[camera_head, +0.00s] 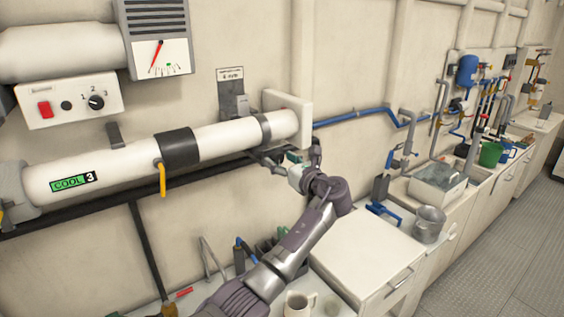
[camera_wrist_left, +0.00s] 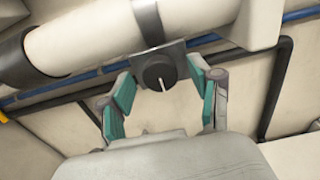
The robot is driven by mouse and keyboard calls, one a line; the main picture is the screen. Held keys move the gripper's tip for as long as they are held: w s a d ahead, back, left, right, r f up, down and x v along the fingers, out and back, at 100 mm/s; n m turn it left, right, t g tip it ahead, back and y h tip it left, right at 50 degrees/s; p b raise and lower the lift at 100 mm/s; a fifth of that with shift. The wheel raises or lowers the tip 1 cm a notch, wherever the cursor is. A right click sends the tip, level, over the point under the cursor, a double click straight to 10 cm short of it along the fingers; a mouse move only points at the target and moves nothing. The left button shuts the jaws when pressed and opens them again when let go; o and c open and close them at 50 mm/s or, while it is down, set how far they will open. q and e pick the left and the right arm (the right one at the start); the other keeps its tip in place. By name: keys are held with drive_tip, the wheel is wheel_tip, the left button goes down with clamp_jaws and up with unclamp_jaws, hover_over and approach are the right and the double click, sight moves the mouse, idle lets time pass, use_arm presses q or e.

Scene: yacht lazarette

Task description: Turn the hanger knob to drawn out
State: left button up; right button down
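The hanger knob (camera_wrist_left: 160,72) is a round black knob with a white pointer line, on a dark square plate under the white pipe in the left wrist view. The pointer line points down and slightly right in that view. My left gripper (camera_wrist_left: 161,98) is open, with its teal-padded fingers on either side of the knob and a gap to it. In the head view my left gripper (camera_head: 282,162) is under the right end of the pipe and the knob is hidden or too small to make out. My right gripper is not in view.
The white pipe (camera_head: 220,138) marked COOL 3 runs along the wall above my gripper. A black rail (camera_wrist_left: 62,92) and a blue pipe (camera_head: 350,116) run close by. A white cabinet (camera_head: 365,245), a metal pot (camera_head: 429,224) and a mug (camera_head: 299,304) are below.

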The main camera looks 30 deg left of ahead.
use_arm(q)
drive_tip(key=shift+d, duration=0.1)
drive_tip(key=v, duration=1.1)
drive_tip(key=shift+s+d, duration=0.2)
drive_tip(key=shift+d, duration=0.15)
